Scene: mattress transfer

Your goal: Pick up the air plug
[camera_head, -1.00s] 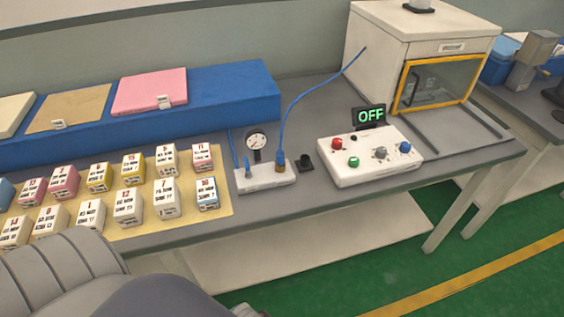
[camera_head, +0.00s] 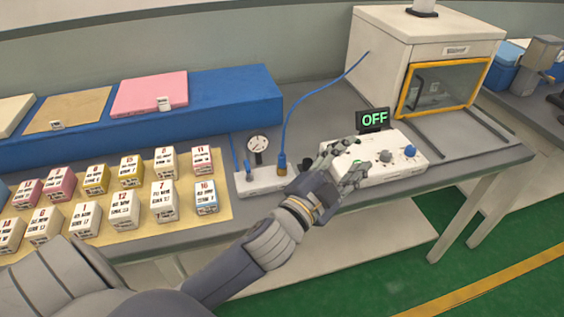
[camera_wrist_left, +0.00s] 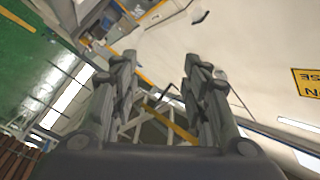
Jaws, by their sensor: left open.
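The air plug (camera_head: 281,163) is a brass-coloured fitting at the lower end of a blue hose (camera_head: 285,125). It stands upright in the white manifold block (camera_head: 256,181), beside a pressure gauge (camera_head: 258,144). My left gripper (camera_head: 356,158) is open and empty, to the right of the plug and over the front left of the white control box. Its fingers point right, away from the plug. In the left wrist view the open fingers (camera_wrist_left: 161,58) show nothing between them. My right gripper is not in view.
The white control box (camera_head: 410,165) has knobs and an "OFF" display (camera_head: 373,119). A white cabinet with a yellow-framed door (camera_head: 440,84) stands behind right. Small labelled boxes (camera_head: 124,208) fill a tan mat at left, before a blue block (camera_head: 232,97).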

